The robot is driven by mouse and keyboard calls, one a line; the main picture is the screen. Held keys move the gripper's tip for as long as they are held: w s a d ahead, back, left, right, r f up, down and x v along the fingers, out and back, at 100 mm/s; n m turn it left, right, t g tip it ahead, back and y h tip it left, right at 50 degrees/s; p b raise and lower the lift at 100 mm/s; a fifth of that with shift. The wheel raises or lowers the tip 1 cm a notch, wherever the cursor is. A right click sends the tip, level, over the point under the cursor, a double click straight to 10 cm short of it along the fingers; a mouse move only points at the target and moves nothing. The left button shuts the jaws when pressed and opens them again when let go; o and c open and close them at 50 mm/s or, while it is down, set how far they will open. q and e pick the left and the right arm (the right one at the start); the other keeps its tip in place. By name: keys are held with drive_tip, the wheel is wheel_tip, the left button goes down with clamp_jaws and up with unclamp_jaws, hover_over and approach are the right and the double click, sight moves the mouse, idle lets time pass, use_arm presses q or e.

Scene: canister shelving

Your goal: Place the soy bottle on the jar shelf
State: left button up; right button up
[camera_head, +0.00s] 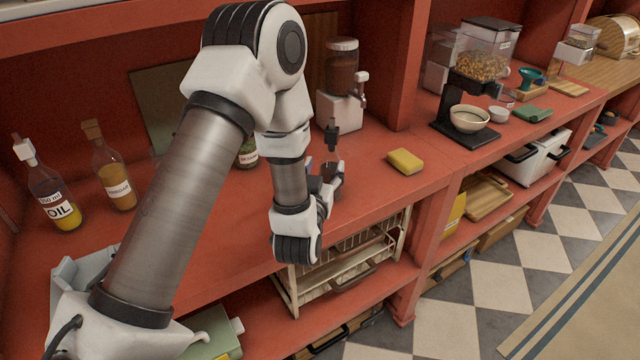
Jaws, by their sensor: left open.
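A small dark bottle (332,138) with a black spout stands upright on the red counter; it looks like the soy bottle, though its label is not visible. My left gripper (328,177) is open at the bottle's lower part, with its fingers beside the body. My wrist hides part of the bottle's base, and I cannot tell if the fingers touch it. A labelled jar (248,154) stands behind my left arm, partly hidden. Which surface is the jar shelf is not clear from this view. My right gripper is not in view.
An oil bottle (55,198) and a vinegar bottle (115,180) stand at the left. A dispenser (340,95) stands behind the dark bottle. A yellow sponge (405,161) lies to the right, with bare counter around it. A wire rack (345,265) is below.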

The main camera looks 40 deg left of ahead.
use_arm(q)
drive_tip(key=shift+b+v, duration=0.45)
drive_tip(key=shift+v, duration=1.95)
